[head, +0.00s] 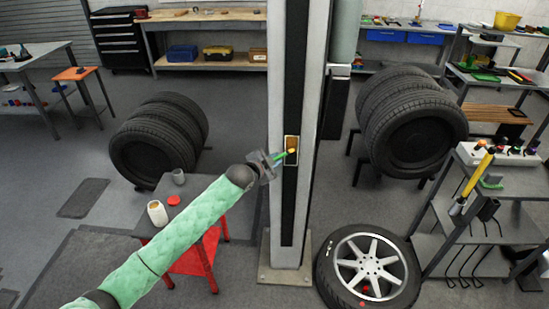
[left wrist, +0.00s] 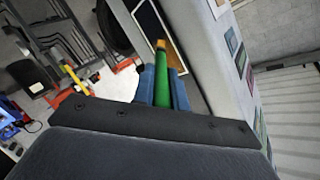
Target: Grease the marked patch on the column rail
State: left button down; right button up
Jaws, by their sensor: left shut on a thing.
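The column (head: 311,70) stands upright in the middle of the head view, with a dark rail (head: 292,90) down its face. The marked patch (head: 290,141) is a pale-framed rectangle on the rail with an amber-brown inside. My left gripper (head: 272,161) is shut on a green-handled brush (head: 281,156), which also shows in the left wrist view (left wrist: 162,90). The brush's orange-tan tip points at the patch and overlaps it in the head view; I cannot tell whether it touches. My right gripper is not in view.
Stacked tyres (head: 158,140) stand left and more (head: 412,120) right. A wheel (head: 368,266) lies by the column's base. A shelf rack (head: 470,235) stands right.

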pick_arm(q)
notch_tip(320, 180, down, 8)
jog(key=b, duration=0.3)
dwell(1.0)
jog(key=shift+s+p, duration=1.3)
jog(key=shift+s, duration=1.6)
jog(key=s+p, duration=0.1)
jog(key=s, duration=0.2)
jog(key=shift+w, duration=0.15)
